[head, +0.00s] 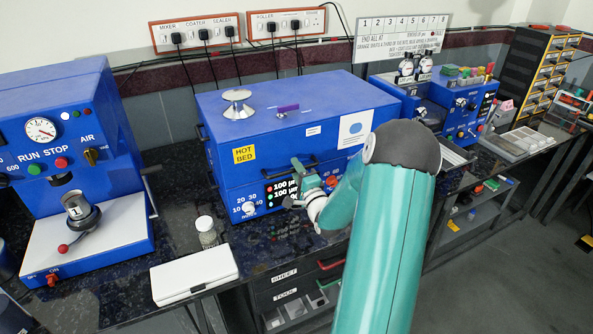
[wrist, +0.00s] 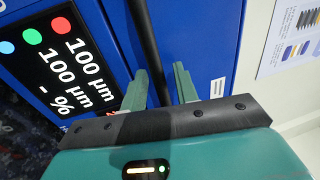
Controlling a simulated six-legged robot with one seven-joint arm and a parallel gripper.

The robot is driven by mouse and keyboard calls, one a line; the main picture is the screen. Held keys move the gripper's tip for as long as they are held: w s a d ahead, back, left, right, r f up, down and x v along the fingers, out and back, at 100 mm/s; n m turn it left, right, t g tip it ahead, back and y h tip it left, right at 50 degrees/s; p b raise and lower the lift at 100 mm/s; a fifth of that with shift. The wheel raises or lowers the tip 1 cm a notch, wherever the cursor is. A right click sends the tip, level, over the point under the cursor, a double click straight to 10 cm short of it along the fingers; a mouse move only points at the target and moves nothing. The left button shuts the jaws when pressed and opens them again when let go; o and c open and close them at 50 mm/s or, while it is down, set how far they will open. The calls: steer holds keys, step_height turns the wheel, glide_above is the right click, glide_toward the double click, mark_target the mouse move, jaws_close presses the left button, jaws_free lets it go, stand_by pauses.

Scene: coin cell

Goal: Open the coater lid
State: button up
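The coater (head: 290,135) is the large blue box in the middle of the head view, with a yellow HOT BED label on its front. Its lid (head: 325,95) is down, and a metal knob and a purple piece sit on top. My gripper (head: 303,178) is at the coater's front face, above the readout. In the wrist view, a black handle bar (wrist: 146,45) runs down from the top edge between the two green fingers of my gripper (wrist: 163,85). The fingers are apart, with gaps beside the bar. My arm hides part of the coater's right front.
A blue press machine (head: 60,150) stands on the left. A white box (head: 194,274) and a small jar (head: 207,232) are on the dark bench in front. More blue equipment (head: 465,105) stands at the right. Drawers (head: 290,290) are below the coater.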

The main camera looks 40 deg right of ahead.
jaws_close()
